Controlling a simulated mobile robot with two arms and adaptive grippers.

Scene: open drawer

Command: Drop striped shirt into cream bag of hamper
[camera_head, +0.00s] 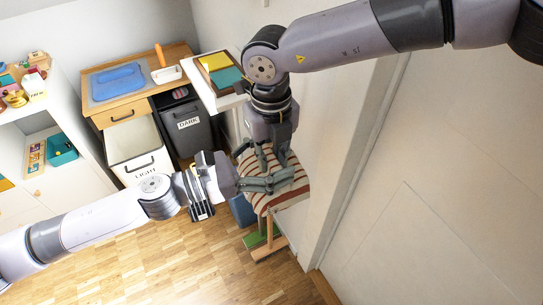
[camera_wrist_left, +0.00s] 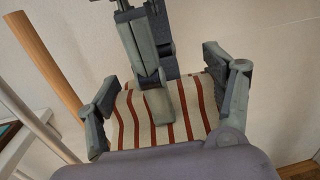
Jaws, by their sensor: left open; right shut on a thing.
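The striped shirt (camera_head: 292,188), cream with red-brown stripes, hangs from my right gripper (camera_head: 268,158), which is shut on it. My left gripper (camera_head: 268,182) is open at the shirt's near left side. In the left wrist view the shirt (camera_wrist_left: 178,122) lies between the spread fingers of my left gripper (camera_wrist_left: 165,100), with the right gripper's fingers (camera_wrist_left: 155,95) coming down on it from above. I cannot tell whether the left fingers touch the cloth. The hamper's cream bag (camera_head: 133,141), marked LIGHT, stands open to the left.
A wooden-topped cabinet (camera_head: 112,113) with a blue cloth (camera_head: 118,82) stands behind the hamper. A white shelf (camera_head: 20,130) is at far left. A wall closes off the right.

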